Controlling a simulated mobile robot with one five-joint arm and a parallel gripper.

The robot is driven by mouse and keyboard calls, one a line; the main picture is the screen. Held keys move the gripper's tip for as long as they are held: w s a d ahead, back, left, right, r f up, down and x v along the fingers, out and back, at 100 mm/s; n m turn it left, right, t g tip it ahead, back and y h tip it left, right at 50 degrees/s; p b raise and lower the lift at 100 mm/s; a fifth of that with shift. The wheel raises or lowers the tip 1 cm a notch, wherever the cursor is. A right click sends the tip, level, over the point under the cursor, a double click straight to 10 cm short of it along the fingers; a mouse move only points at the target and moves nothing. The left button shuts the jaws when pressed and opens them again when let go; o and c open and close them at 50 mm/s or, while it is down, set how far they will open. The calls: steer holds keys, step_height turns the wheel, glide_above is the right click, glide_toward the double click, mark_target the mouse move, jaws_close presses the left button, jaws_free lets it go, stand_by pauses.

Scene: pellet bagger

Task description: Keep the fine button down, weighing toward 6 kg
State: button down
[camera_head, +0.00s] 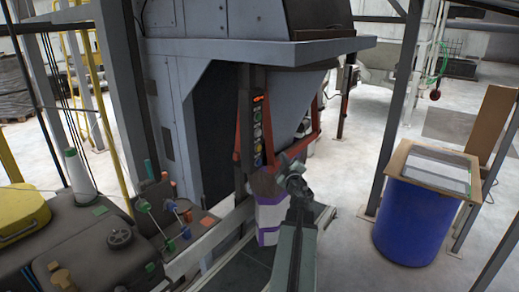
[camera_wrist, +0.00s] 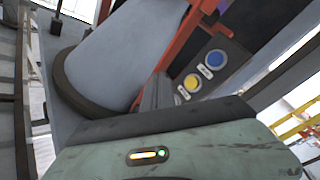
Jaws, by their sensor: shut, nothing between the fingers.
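The control panel (camera_head: 257,130) is a narrow dark strip on the bagger's front, with a small lit red display (camera_head: 258,98) at its top and a column of round buttons below. I cannot read the display or labels. In the wrist view a yellow button (camera_wrist: 193,82) and a blue button (camera_wrist: 215,58) show on the panel. My gripper (camera_wrist: 158,92) is shut and empty, its tip at the panel just beside the yellow button. I cannot tell whether it presses a button. In the head view my gripper (camera_head: 284,166) is at the panel's lower end. A white bag with purple bands (camera_head: 268,218) stands below.
A red-orange frame (camera_head: 312,140) surrounds the hopper beside the panel. A blue drum (camera_head: 416,218) with a board on top stands at right, next to a grey post (camera_head: 396,100). A dark machine with a thread cone (camera_head: 78,170) is at left. Open floor lies at far right.

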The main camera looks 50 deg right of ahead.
mark_target(259, 148)
steer(key=w, duration=0.8)
steer(key=shift+w+d, duration=0.15)
steer(key=shift+w, duration=0.05)
stand_by(1.9)
steer(key=shift+w, duration=0.4)
steer(key=shift+w, duration=0.5)
stand_by(4.2)
